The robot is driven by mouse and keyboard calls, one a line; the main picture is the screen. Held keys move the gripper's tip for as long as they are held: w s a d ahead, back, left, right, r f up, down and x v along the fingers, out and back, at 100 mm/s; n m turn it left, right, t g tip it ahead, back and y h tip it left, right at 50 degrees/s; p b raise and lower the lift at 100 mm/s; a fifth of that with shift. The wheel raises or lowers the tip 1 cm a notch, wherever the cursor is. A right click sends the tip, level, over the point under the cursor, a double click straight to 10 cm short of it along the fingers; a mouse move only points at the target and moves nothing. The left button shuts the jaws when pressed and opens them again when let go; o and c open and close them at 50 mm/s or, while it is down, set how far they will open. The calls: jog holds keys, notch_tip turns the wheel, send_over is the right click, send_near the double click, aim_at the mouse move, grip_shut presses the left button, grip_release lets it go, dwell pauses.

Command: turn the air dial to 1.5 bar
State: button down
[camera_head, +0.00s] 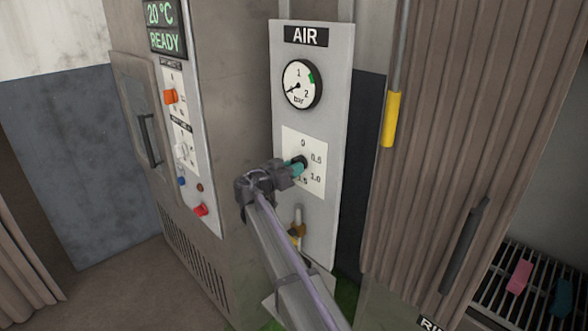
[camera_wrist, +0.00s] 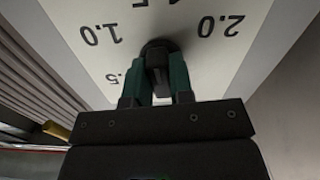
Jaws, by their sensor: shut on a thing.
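The air dial's black knob (camera_head: 303,161) sits on a white scale plate (camera_head: 318,183) on the grey AIR panel. The plate reads 0, 0.5, 1.0 and a partly covered .5 at the bottom. My gripper (camera_head: 296,168) is at the panel, its teal fingers shut on the knob. In the wrist view the knob (camera_wrist: 157,55) stands between the two fingertips (camera_wrist: 157,78), with 1.0, a cut-off .5 and 2.0 around it. I cannot read the knob's pointer. The round gauge (camera_head: 300,84) above has its needle pointing lower left, away from its green band at upper right.
A brass fitting (camera_head: 297,232) is below the dial. At left stands a cabinet with a READY display (camera_head: 165,40), an orange knob (camera_head: 170,97) and a red switch (camera_head: 201,210).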

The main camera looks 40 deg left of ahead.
jog(key=shift+m, duration=0.5)
jog(key=c, duration=1)
grip_release()
jog(key=s+a, duration=0.1)
jog(key=s, duration=0.9)
jog(key=shift+s+a, duration=0.3)
jog(key=shift+s, duration=0.05)
